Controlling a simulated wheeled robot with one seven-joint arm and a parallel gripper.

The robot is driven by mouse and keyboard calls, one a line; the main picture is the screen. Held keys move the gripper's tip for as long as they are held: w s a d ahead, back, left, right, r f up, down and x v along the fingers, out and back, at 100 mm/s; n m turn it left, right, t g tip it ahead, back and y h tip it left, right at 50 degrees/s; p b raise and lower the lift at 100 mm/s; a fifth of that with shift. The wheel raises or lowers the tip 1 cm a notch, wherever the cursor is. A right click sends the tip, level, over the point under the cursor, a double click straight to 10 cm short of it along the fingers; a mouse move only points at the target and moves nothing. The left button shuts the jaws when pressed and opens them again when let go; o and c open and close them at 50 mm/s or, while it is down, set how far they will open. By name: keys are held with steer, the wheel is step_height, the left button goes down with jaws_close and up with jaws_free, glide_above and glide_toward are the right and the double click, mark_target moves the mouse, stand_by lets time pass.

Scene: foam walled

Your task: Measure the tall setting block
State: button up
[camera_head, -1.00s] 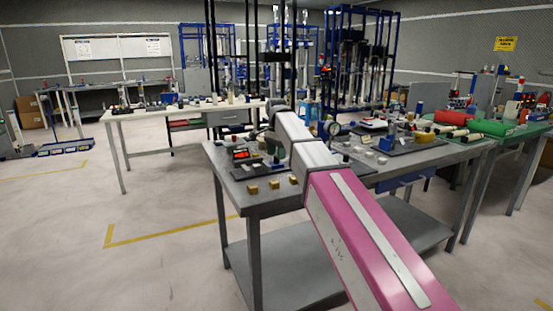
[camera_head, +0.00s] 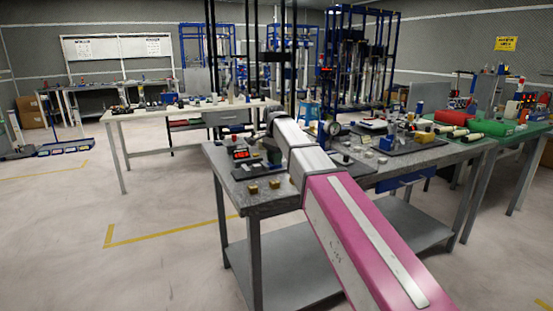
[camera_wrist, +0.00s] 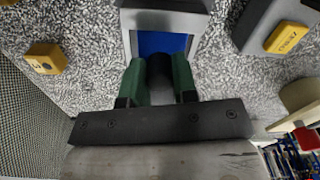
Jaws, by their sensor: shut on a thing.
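In the wrist view my gripper (camera_wrist: 160,66), with green fingers, is shut on a dark, rounded thing (camera_wrist: 160,72). I cannot tell from its visible part whether this is the tall setting block. Just beyond the fingertips is a blue surface (camera_wrist: 161,42) inside a grey frame (camera_wrist: 126,20). I cannot tell whether the held thing touches it. In the head view my arm hides most of the gripper. A device with a red display (camera_head: 240,154) stands on the grey table, left of my wrist.
Small brass-coloured blocks (camera_head: 252,189) lie near the grey table's (camera_head: 232,203) front edge; one shows in the wrist view (camera_wrist: 45,57). A yellow ZERO button (camera_wrist: 287,38) is right of the fingers. A dial gauge (camera_head: 333,128) and several small parts stand right of my arm.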

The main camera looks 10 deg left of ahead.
steer(key=s+a, duration=0.1)
steer(key=a, duration=0.2)
steer(key=shift+s, duration=0.35)
steer(key=o, duration=0.8)
steer(key=shift+d, duration=0.1)
steer(key=shift+r, duration=0.1)
step_height(320, 180, up, 11)
steer(key=shift+f, duration=0.2)
stand_by(0.5)
